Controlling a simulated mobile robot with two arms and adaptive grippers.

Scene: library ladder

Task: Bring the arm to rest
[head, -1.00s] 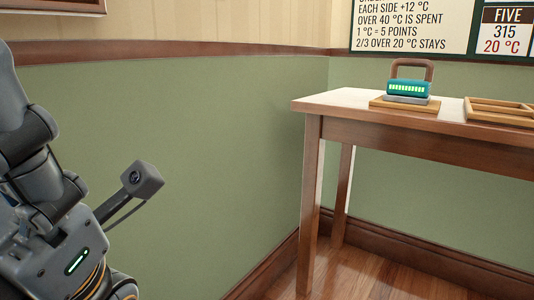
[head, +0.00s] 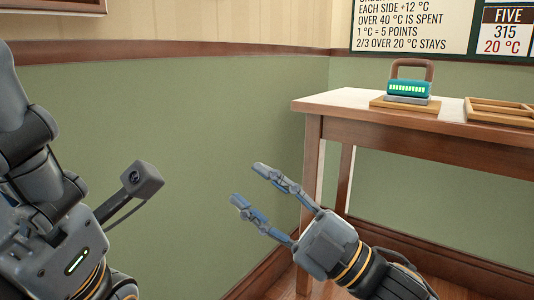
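My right gripper (head: 247,183) is in the lower middle of the head view, its arm coming in from the bottom right. Its two fingers point up and to the left and stand apart, with nothing between them. It is in front of the green wall and the table's left legs, touching nothing that I can see. My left arm (head: 60,245) fills the left edge, with a small camera on a bracket; its gripper fingers are out of the picture.
A wooden table (head: 340,99) stands at the right. On it are a teal device with a brown handle (head: 408,88) on a wooden board, and a wooden tray (head: 500,121). A sign with rules (head: 408,30) hangs behind. The space before the green wall (head: 180,110) is free.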

